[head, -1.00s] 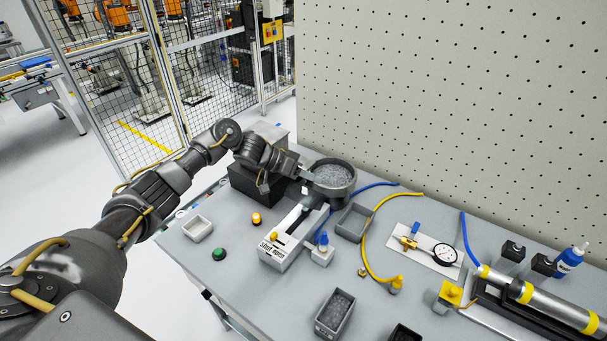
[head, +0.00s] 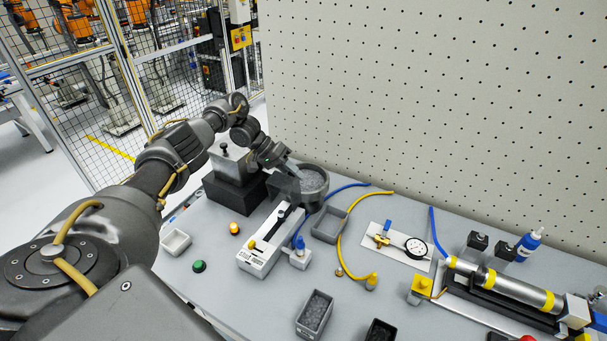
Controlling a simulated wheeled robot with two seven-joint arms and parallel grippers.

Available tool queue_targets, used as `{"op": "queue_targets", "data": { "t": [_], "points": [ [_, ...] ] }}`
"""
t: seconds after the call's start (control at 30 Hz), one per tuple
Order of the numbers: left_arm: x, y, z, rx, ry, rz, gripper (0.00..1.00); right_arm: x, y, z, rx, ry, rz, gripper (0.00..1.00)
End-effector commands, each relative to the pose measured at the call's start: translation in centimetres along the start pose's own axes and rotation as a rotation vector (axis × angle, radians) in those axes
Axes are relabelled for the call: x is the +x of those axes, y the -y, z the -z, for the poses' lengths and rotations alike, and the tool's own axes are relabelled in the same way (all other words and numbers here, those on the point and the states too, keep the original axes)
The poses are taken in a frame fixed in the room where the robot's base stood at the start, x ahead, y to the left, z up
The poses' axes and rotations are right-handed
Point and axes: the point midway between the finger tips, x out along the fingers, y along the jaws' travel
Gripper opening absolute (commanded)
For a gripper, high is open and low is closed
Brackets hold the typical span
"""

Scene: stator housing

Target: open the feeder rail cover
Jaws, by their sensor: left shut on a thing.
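The feeder (head: 261,258) is a pale block with a label on its front and a dark strip along its top rail (head: 272,232). It runs up to the round grey bowl (head: 313,181) full of small parts. My left gripper (head: 288,173) is at the rail's far end, beside the bowl's left rim. It is shut on a dark plate-like piece, which looks like the rail cover (head: 285,188). The grip is small and partly hidden by the wrist. My right gripper is out of view.
A dark block with a metal top (head: 232,182) stands left of my gripper. An amber lamp (head: 234,228), green button (head: 199,266) and small tray (head: 175,242) are left of the feeder. A grey bin (head: 330,224) and yellow hose (head: 345,235) are right.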

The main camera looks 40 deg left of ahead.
Motion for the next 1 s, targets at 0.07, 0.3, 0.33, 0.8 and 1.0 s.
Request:
{"op": "queue_targets", "data": {
  "t": [0.07, 0.3, 0.33, 0.8, 1.0],
  "points": [
    [0.0, 0.2, -0.2, -0.007, 0.005, 0.003, 0.0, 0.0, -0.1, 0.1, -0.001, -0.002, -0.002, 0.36],
    [0.0, 0.3, -0.3, -0.008, 0.008, 0.004, 0.0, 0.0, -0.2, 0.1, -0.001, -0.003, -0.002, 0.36],
    [0.0, 0.3, -0.3, -0.008, 0.008, 0.004, 0.0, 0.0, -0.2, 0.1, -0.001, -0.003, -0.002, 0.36],
    [0.0, 0.2, -0.1, -0.005, 0.006, 0.002, 0.43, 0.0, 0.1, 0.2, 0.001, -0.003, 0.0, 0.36],
    [-1.6, 0.3, 0.0, -0.003, 0.004, 0.006, 0.43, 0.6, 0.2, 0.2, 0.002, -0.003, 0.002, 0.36]
  ]
}}
